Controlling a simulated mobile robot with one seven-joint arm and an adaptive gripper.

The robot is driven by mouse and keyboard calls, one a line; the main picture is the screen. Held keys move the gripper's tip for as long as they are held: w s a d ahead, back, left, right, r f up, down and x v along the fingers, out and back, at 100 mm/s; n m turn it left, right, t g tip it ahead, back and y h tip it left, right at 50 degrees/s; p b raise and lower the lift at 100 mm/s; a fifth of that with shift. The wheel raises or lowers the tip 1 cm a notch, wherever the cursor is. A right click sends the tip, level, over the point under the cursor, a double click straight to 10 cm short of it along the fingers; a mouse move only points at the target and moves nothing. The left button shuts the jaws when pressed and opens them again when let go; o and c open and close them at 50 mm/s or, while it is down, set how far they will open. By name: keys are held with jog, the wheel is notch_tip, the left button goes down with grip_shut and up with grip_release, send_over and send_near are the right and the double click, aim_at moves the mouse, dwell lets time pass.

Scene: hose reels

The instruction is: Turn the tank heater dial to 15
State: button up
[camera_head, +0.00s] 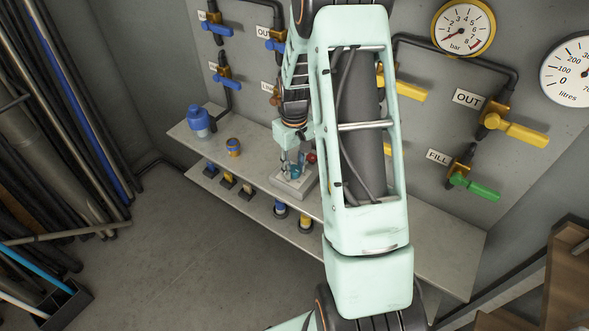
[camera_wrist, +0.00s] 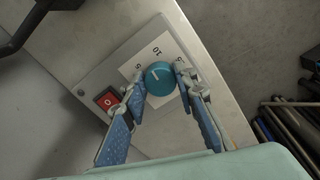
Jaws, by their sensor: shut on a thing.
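The tank heater dial (camera_wrist: 160,78) is a round teal knob on a pale number plate (camera_wrist: 157,50) in the wrist view. A short white pointer mark on it points to the upper left, roughly towards the 5 side; its exact reading is hard to tell. The 10 stands above the dial, and a partly hidden number is at the right finger. My gripper (camera_wrist: 158,80) has one finger on each side of the dial and is shut on it. In the head view, my gripper (camera_head: 293,166) is over the small heater box (camera_head: 289,186) on the shelf, and the dial is mostly hidden.
A red switch (camera_wrist: 108,100) sits left of the dial. Valves with yellow (camera_head: 522,131) and green (camera_head: 475,187) handles stick out of the wall. Pipes (camera_head: 60,110) fill the left side.

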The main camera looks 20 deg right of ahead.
jog(key=m+b, duration=0.1)
jog(key=m, duration=0.3)
jog(key=shift+m, duration=0.3)
jog(key=m, duration=0.3)
jog(key=shift+a+m, duration=0.1)
jog(key=shift+m, duration=0.3)
jog(key=m, duration=0.4)
jog(key=shift+w+r, duration=0.1)
jog(key=shift+m+p, duration=0.4)
jog(key=shift+m, duration=1.8)
jog(key=o, duration=1.2)
jog(key=shift+c, duration=0.2)
